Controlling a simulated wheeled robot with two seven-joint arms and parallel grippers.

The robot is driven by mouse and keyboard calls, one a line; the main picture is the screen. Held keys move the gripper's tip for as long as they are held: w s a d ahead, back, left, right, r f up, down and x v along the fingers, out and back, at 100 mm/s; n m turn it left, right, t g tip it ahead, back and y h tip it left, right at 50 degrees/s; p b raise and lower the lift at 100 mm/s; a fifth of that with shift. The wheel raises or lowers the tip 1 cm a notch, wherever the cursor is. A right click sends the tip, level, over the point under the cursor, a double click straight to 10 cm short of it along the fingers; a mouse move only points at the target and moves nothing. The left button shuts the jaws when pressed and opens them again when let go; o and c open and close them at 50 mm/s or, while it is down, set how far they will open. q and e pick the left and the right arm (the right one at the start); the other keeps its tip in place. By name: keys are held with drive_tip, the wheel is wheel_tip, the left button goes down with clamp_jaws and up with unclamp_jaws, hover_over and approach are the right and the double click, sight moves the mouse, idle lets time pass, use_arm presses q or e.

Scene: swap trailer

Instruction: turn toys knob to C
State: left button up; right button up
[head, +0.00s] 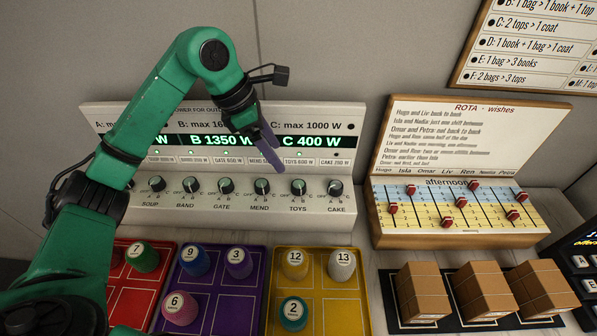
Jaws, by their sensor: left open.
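The toys knob (298,187) is a small dark knob on the front slope of a white power panel (210,216), between the MEND knob (262,187) and the CAKE knob (335,187). Its pointer is too small to read surely. Green displays (222,141) above read B 1350 W and C 400 W; A's reading is partly hidden by my arm. My left gripper (270,155) has purple fingers and hangs over the panel, above and left of the toys knob, apart from it. It is open and empty. My right gripper is out of view.
More knobs stand left along the row, including the GATE knob (227,186). In front lie a purple tray (236,298) and a yellow tray (335,310) with numbered pegs. A rota board (462,240) with red sliders stands right, behind brown boxes (483,290).

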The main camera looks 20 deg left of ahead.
use_arm(q)
approach(298, 184)
drive_tip(key=f, duration=0.1)
drive_tip(key=p+x, duration=0.1)
drive_tip(key=x, duration=0.6)
drive_tip(key=shift+w+d+f+p, duration=0.15)
drive_tip(key=shift+d+f+p, duration=0.1)
drive_tip(key=shift+p, duration=0.15)
drive_tip(key=shift+f, duration=0.1)
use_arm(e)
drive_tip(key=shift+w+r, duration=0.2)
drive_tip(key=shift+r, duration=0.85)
use_arm(q)
clamp_jaws()
